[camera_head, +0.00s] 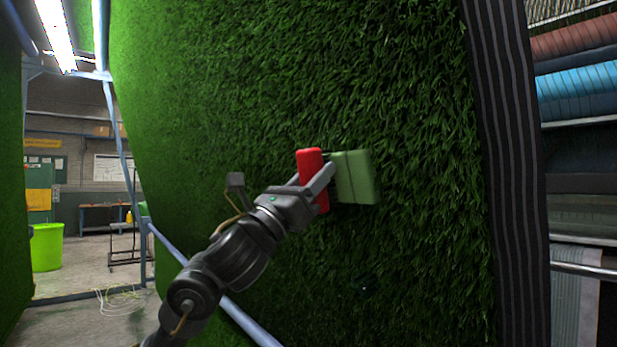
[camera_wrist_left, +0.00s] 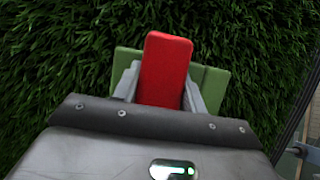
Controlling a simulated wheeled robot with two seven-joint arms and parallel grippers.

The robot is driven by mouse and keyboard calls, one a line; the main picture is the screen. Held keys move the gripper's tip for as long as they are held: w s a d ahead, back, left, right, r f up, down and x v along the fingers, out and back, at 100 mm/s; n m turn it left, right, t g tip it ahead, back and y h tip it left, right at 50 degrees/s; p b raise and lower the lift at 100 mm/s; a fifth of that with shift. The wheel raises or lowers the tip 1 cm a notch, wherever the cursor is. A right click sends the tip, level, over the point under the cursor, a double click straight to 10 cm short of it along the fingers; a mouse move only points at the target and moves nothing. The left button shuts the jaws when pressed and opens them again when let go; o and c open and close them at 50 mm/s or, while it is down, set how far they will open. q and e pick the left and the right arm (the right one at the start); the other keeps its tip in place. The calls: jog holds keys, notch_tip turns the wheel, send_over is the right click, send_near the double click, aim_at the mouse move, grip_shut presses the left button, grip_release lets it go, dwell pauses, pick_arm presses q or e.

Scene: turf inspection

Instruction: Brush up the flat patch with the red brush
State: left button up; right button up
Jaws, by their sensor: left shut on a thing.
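A tall sheet of green turf (camera_head: 400,90) fills the middle of the head view. My left gripper (camera_head: 320,176) is shut on the red brush (camera_head: 310,170), in front of the turf. In the left wrist view the red brush (camera_wrist_left: 165,70) sits between both fingers of the left gripper (camera_wrist_left: 163,90). A pale green block (camera_head: 358,177) lies just beyond the red part, close to the turf; bristles are hidden and contact cannot be told. The flat patch does not stand out clearly, and part of the turf is hidden behind the block and arm. My right gripper is not in view.
A dark striped band (camera_head: 512,150) edges the turf at the right, beside a rack of rolled material (camera_head: 580,90). A blue-grey rail (camera_head: 245,322) crosses low in front. A lime bin (camera_head: 46,247) stands at the far left, with cables (camera_head: 122,300) on the floor.

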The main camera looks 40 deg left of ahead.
aim_at(360, 160)
pick_arm(q)
jog(key=shift+d, duration=0.15)
jog(key=shift+s+d, duration=0.3)
jog(key=shift+d, duration=0.6)
jog(key=shift+f, duration=0.1)
jog(key=shift+s+d, duration=0.25)
jog(key=shift+d, duration=0.65)
jog(key=shift+s+d+b, duration=0.3)
jog(key=shift+d, duration=0.65)
jog(key=shift+d, duration=0.1)
jog(key=shift+s+d, duration=0.3)
jog(key=shift+d, duration=0.6)
